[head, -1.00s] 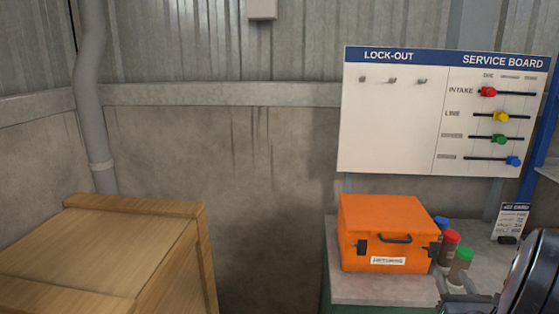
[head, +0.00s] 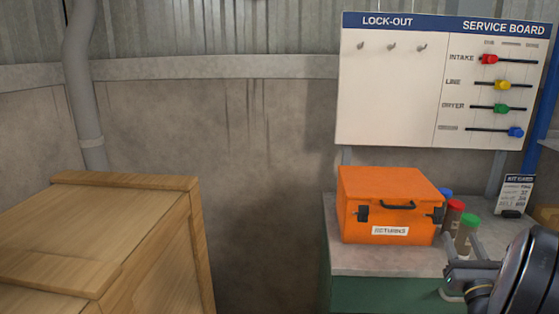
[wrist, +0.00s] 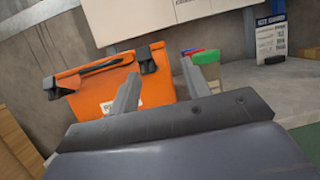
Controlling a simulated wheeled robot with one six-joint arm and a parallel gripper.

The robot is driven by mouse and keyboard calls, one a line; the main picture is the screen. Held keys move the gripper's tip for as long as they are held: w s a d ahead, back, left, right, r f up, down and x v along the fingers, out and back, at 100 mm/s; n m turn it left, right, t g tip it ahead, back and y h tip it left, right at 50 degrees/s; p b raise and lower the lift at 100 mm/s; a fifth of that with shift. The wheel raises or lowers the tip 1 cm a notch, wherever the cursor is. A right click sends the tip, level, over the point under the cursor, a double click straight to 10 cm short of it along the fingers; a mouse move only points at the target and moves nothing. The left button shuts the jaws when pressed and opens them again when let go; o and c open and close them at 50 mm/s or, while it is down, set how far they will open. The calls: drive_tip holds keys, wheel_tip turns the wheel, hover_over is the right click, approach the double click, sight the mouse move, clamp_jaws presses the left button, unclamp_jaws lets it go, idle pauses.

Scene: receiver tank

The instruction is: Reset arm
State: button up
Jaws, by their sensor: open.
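My gripper (wrist: 160,92) shows in the wrist view with its two grey fingers apart and nothing between them. It points toward the orange returns box (wrist: 100,82) and the capped bottles on the bench. In the head view part of my gripper (head: 462,280) and my dark wrist show at the lower right, in front of the bench. The orange box (head: 390,206) stands closed on the bench, with a dark handle and latches.
The grey bench top (head: 350,262) also holds bottles with blue, red (head: 453,216) and green caps and a kit card (head: 515,195). The lock-out service board (head: 440,80) hangs behind, with empty hooks and coloured sliders. A wooden crate (head: 130,235) stands at the left.

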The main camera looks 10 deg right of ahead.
drive_tip(key=shift+d+f+t+b, duration=0.1)
drive_tip(key=shift+f+t+b, duration=0.3)
drive_tip(key=shift+b, duration=1.65)
drive_tip(key=shift+r+t+b, duration=0.3)
drive_tip(key=shift+t+b, duration=0.1)
drive_tip(key=shift+b, duration=0.25)
